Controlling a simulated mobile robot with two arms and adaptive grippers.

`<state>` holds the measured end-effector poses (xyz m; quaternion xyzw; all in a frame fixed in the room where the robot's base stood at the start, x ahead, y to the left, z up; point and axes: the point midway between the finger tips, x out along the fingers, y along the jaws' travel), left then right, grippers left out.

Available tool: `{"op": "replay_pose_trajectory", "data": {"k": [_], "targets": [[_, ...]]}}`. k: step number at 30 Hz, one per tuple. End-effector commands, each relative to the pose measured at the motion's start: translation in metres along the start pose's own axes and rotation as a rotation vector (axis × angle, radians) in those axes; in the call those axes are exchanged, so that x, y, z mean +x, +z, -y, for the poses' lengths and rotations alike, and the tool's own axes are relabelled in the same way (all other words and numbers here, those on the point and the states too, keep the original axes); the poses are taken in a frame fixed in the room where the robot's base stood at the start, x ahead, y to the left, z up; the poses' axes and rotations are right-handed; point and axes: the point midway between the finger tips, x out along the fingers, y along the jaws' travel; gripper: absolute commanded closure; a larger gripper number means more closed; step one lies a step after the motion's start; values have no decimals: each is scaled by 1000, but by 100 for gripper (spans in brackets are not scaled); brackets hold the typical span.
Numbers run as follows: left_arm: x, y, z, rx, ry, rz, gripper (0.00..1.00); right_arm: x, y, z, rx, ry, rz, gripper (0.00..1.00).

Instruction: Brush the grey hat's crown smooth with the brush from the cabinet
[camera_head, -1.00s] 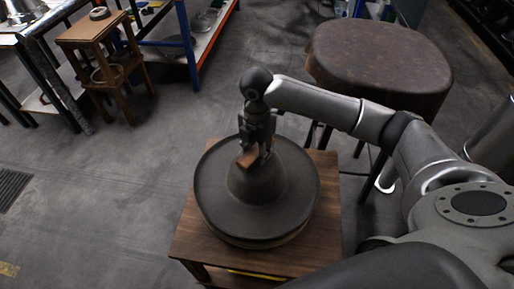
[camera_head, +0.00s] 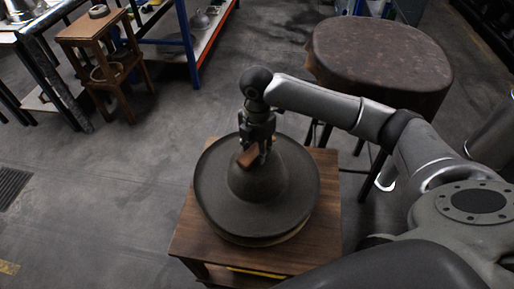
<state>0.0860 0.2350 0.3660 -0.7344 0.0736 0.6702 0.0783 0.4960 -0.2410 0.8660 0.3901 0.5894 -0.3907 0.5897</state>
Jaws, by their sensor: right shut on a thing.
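The grey hat (camera_head: 258,213) lies brim down on a small wooden table (camera_head: 322,225), its rounded crown (camera_head: 258,184) facing up. My right gripper (camera_head: 256,146) is above the far side of the crown and is shut on the brush (camera_head: 249,156), a small brown block. The brush is at the crown's upper far side; I cannot tell whether it touches the felt. My left gripper does not show.
A round brown stool (camera_head: 380,55) stands behind on the right, close to my right arm. A wooden stand (camera_head: 100,45) and a blue-legged shelf (camera_head: 187,45) are at the back left. The floor left of the table is clear.

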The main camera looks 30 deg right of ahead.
Motion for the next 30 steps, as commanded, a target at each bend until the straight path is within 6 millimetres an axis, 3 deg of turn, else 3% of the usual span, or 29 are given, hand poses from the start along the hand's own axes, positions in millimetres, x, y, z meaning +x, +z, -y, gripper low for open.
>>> {"op": "replay_pose_trajectory", "data": {"k": [30], "targets": [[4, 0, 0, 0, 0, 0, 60, 8, -8, 0, -2, 0, -1, 84]]}}
